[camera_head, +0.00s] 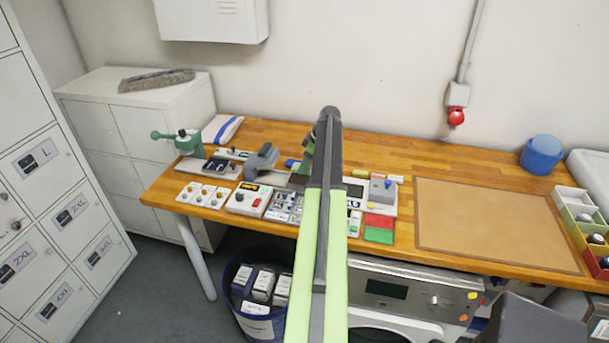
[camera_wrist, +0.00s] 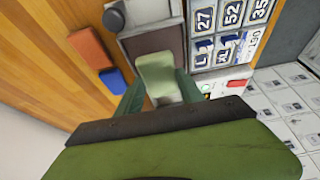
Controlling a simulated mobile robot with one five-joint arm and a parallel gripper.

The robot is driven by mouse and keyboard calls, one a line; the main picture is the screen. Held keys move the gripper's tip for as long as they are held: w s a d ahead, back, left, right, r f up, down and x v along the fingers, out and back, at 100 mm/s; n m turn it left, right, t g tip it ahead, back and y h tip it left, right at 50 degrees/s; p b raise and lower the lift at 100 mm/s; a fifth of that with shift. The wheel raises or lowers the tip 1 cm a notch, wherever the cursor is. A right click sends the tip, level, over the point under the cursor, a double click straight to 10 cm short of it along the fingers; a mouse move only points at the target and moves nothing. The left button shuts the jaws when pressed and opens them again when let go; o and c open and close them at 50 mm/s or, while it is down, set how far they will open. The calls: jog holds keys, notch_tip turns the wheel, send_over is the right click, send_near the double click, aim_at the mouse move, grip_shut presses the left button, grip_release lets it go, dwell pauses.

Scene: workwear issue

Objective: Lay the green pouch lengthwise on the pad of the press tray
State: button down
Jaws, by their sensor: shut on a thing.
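The green pouch (camera_wrist: 157,77) is pale green in the wrist view, its long side running roughly up and down the picture. The dark green fingers of my gripper (camera_wrist: 160,88) are shut on it from both sides. The press tray's dark pad (camera_wrist: 152,44) lies just beyond the pouch. The pouch overlaps its near end; I cannot tell whether it touches. In the head view my gripper (camera_head: 304,160) is over the dark tray (camera_head: 291,181), beside the grey press (camera_head: 262,160). My arm hides much of that spot, and the pouch is not clearly visible there.
Size and number blocks (camera_wrist: 228,48) sit close right of the tray in the wrist view. A red block (camera_wrist: 90,47) and a blue block (camera_wrist: 112,81) lie to its left. In the head view, a brown mat (camera_head: 490,222) to the right is bare.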

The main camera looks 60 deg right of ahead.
notch_tip(320, 180, down, 4)
jog(key=b, duration=0.3)
jog(key=shift+f+b, duration=0.15)
jog(key=shift+b, duration=0.2)
jog(key=shift+r, duration=0.25)
jog(key=shift+f, duration=0.2)
jog(key=c, duration=0.7)
grip_release()
jog(key=shift+c, duration=0.2)
jog(key=shift+r, duration=0.1)
jog(key=p+v, duration=1.1)
jog(key=v, duration=0.1)
jog(key=shift+p, duration=0.3)
